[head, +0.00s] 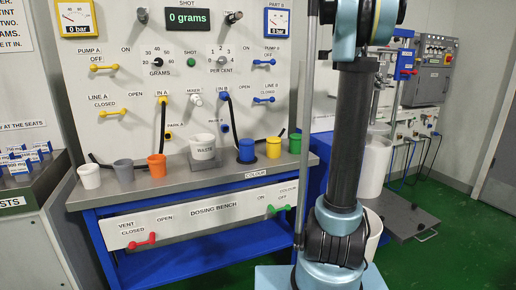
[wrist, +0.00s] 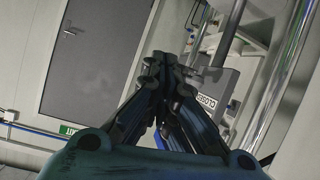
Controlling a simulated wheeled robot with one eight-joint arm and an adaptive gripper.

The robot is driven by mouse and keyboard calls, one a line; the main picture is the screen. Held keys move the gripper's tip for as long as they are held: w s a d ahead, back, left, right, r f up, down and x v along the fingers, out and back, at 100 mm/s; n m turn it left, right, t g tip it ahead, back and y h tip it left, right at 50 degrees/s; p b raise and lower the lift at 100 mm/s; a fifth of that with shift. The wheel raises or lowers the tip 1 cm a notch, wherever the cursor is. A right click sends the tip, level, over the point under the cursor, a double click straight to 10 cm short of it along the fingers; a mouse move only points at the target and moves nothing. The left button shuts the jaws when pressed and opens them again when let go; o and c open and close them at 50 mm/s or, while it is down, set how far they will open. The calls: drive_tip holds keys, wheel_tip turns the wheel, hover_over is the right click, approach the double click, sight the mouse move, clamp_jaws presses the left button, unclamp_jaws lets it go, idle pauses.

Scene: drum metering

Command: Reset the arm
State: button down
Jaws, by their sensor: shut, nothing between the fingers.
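My gripper (wrist: 163,72) shows in the wrist view with its dark fingers together and nothing between them. It points toward a grey door and a light wall, apart from the dosing bench. In the head view my arm stands upright at the right of centre, and my gripper is out of the picture.
The blue dosing bench (head: 105,220) stands left of my arm with several coloured cups on its grey top. A white cup marked WASTE (head: 202,148) is at its middle. A grey door (wrist: 95,60) and a box marked CLOSED (wrist: 212,92) show in the wrist view. Green floor (head: 440,250) lies open at right.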

drive_tip(key=s+a+f+n+g+y, duration=0.1)
drive_tip(key=s+a+f+n+y, duration=0.4)
drive_tip(key=s+a+f, duration=1.2)
drive_tip(key=s+a+f+n+g+y, duration=0.2)
drive_tip(key=s+a+f+n+y, duration=0.4)
drive_tip(key=s+a+f, duration=1.2)
drive_tip(key=s+f, duration=0.2)
drive_tip(key=s, duration=0.6)
drive_tip(key=shift+s+a+f+y, duration=0.15)
drive_tip(key=shift+a+f+y, duration=0.05)
drive_tip(key=shift+y, duration=0.1)
drive_tip(key=shift+w+f, duration=0.2)
drive_tip(key=shift+w, duration=0.25)
